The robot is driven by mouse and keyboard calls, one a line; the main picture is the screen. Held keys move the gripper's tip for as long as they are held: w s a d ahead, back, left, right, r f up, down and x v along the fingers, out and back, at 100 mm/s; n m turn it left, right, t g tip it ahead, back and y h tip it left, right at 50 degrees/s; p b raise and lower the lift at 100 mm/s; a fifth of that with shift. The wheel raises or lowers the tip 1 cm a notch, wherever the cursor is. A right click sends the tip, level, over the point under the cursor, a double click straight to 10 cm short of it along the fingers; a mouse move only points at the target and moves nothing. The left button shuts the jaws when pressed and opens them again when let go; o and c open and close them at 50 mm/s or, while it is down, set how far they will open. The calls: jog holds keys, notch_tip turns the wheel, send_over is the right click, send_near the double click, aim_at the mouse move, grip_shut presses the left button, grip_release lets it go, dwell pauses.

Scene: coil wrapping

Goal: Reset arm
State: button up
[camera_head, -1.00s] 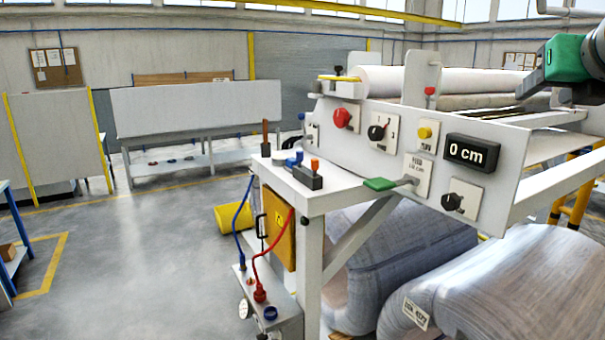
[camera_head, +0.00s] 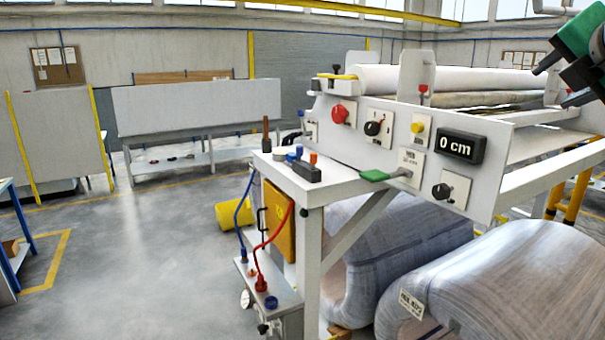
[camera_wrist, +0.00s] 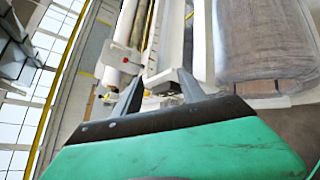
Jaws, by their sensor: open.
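My gripper (camera_head: 558,82) is at the upper right of the head view, partly cut off by the frame edge. Its green body and dark fingers show, and the fingers are apart with nothing between them. In the wrist view my gripper (camera_wrist: 155,90) shows two grey fingers spread apart and empty. The wrapping machine (camera_head: 505,150) stands below and to the left of the gripper in the head view, with a "0 cm" display (camera_head: 461,146), a red button (camera_head: 338,114) and black knobs. The gripper appears apart from the machine.
Wrapped rolls (camera_head: 500,285) lie under the machine. A white roll (camera_head: 450,79) rests on top. A yellow drum (camera_head: 232,215) lies on the floor beside the machine's leg. A long bench (camera_head: 200,110) stands at the back left. The floor (camera_head: 150,270) at left is open.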

jog(key=w+d+f+m+g+h, duration=0.1)
jog(key=d+f+m+g, duration=0.2)
jog(key=d+f+m, duration=1.2)
jog(key=s+f+m+g+y, duration=0.1)
jog(key=s+f+m+g, duration=0.2)
jog(key=f+m, duration=1.05)
jog(key=s+a+f+g+y+b, duration=0.15)
jog(key=s+a+f, duration=0.25)
jog(key=a+f, duration=0.75)
jog(key=s+a+f+g+y+b, duration=0.1)
jog(key=s+a+f+g, duration=0.25)
jog(key=a+f, duration=0.8)
jog(key=a+f+n+t+y+b, duration=0.1)
jog(key=a+f+n, duration=0.1)
jog(key=a, duration=0.5)
jog(key=a+f+n+t+y, duration=0.1)
jog(key=a+n, duration=0.3)
jog(key=a, duration=0.4)
jog(key=shift+w+a+f+b, duration=0.2)
jog(key=shift+f+b, duration=0.2)
jog(key=shift+f, duration=0.2)
